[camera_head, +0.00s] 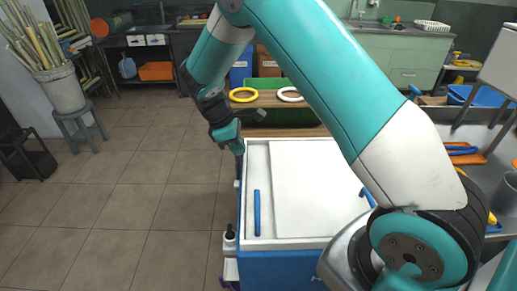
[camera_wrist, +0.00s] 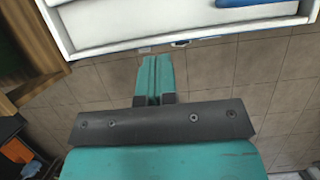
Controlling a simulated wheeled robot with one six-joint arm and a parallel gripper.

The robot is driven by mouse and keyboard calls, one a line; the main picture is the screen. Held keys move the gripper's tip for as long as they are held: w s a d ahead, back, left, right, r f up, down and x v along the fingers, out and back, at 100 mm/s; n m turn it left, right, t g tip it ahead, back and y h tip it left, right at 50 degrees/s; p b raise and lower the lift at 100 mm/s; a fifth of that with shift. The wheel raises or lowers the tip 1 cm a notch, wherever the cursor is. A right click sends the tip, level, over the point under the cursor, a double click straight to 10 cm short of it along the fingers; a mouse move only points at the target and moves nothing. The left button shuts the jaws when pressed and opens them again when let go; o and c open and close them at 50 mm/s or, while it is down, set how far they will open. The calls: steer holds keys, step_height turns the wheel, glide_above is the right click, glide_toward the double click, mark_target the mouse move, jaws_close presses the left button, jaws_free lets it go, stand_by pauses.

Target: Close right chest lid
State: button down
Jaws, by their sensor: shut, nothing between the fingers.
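The chest (camera_head: 285,268) has a blue body and a white top. On the top, a raised white lid panel (camera_head: 308,190) lies beside a lower strip with a blue bar handle (camera_head: 257,212). A second blue handle (camera_head: 367,197) shows at the right, partly behind my arm. The arm hides much of the chest's right side, so I cannot tell how the right lid sits. My gripper (camera_head: 237,148) is at the chest's far left corner, shut and empty. In the wrist view my gripper (camera_wrist: 155,60) points at the white chest rim (camera_wrist: 180,35), apparently without touching it.
A wooden stand with a yellow ring (camera_head: 243,95) and a white ring (camera_head: 290,94) is just behind the chest. A metal counter (camera_head: 472,170) stands at the right. Tiled floor (camera_head: 130,210) is clear to the left.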

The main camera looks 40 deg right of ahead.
mark_target(269, 178)
steer(key=p+x, duration=0.1)
steer(key=x, duration=0.9)
steer(key=shift+f, duration=0.15)
steer(key=shift+s+d+r+p, duration=0.1)
steer(key=shift+s+d+p, duration=0.25)
steer(key=shift+d, duration=0.25)
steer(key=shift+s+d+r+p, duration=0.15)
steer(key=shift+s+d+p, duration=0.2)
steer(key=shift+d, duration=0.2)
steer(key=shift+s+d+f, duration=0.15)
steer(key=shift+s+d, duration=0.15)
steer(key=shift+d, duration=0.2)
